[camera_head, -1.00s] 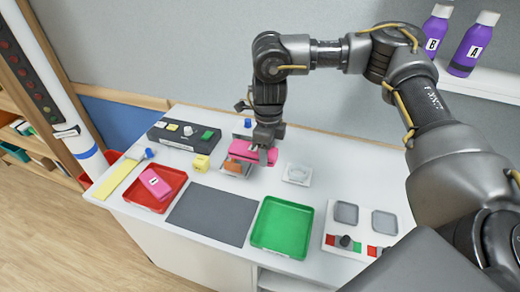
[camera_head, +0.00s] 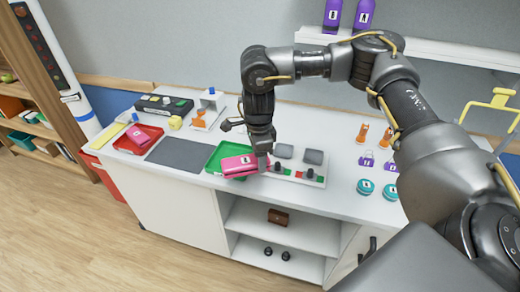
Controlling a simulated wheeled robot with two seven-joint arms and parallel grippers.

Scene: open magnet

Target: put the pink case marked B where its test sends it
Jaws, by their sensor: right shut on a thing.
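My right gripper (camera_head: 263,158) is shut on a pink case (camera_head: 236,167) with a small white label, whose mark is too small to read surely. The case is over the front right part of the green tray (camera_head: 213,162) and hides much of it. I cannot tell whether it touches the tray. Another pink case (camera_head: 138,135) with a white label lies in the red tray (camera_head: 122,144) at the left. A white stand (camera_head: 206,115), where the held case was before, is at the back of the counter. My left gripper is not in view.
A grey mat (camera_head: 180,154) lies bare between the trays. A panel (camera_head: 305,176) with two grey pads and dark knobs stands close right of my gripper. Orange, purple and teal pieces stand farther right. A black box (camera_head: 164,105) is at the back left.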

